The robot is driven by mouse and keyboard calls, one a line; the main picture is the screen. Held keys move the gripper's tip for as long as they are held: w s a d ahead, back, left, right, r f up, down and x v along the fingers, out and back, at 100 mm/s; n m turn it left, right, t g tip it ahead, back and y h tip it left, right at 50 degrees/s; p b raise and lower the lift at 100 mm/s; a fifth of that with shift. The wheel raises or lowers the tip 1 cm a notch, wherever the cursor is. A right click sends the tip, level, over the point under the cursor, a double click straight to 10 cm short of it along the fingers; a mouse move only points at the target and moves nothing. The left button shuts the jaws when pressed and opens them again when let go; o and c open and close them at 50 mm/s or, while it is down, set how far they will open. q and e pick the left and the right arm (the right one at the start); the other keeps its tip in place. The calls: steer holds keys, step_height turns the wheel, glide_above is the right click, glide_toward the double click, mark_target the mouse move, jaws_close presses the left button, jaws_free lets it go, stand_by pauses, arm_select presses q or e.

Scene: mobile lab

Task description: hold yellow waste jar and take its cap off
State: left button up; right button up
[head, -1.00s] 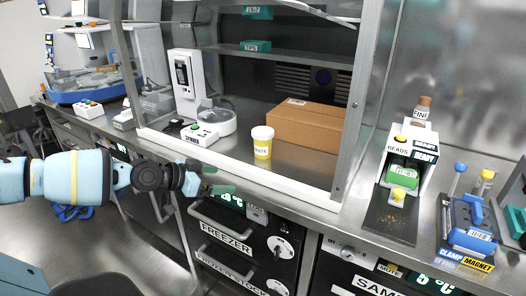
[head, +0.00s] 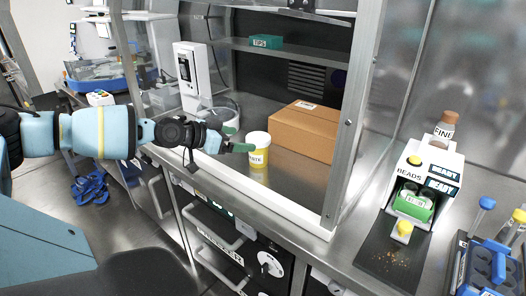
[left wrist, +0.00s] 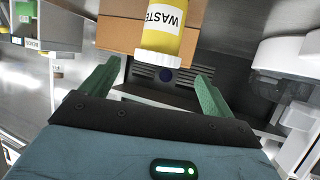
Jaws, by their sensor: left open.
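The yellow waste jar (head: 258,157) with its white cap (head: 258,138) stands upright on the metal floor of the hood. In the left wrist view the jar (left wrist: 166,38) appears upside down, its white cap (left wrist: 160,58) toward my gripper. My left gripper (head: 238,140) is open, its green fingers just left of the jar in the head view. In the left wrist view the fingers (left wrist: 150,90) are spread wide, with the cap ahead of the gap and nothing held. My right gripper is not in view.
A cardboard box (head: 305,130) stands behind the jar. The hood's front sill (head: 270,205) and metal post (head: 350,110) border the opening. A white device (head: 192,75) stands at left. A bead dispenser (head: 425,185) is on the bench at right.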

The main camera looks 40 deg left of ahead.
mark_target(249, 140)
arm_select(q)
steer(key=shift+w+d+f, duration=0.25)
steer(key=shift+w+f, duration=0.05)
steer(key=shift+w, duration=0.25)
steer(key=shift+w+f, duration=0.2)
steer(key=shift+w, duration=0.4)
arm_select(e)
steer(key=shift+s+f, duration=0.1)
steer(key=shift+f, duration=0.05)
arm_select(q)
steer(key=shift+w, duration=0.1)
steer(key=x, duration=0.4)
steer(key=shift+d+f, duration=0.1)
steer(key=shift+w+d+f, duration=0.1)
steer(key=shift+w+f, duration=0.1)
steer(key=shift+w, duration=0.25)
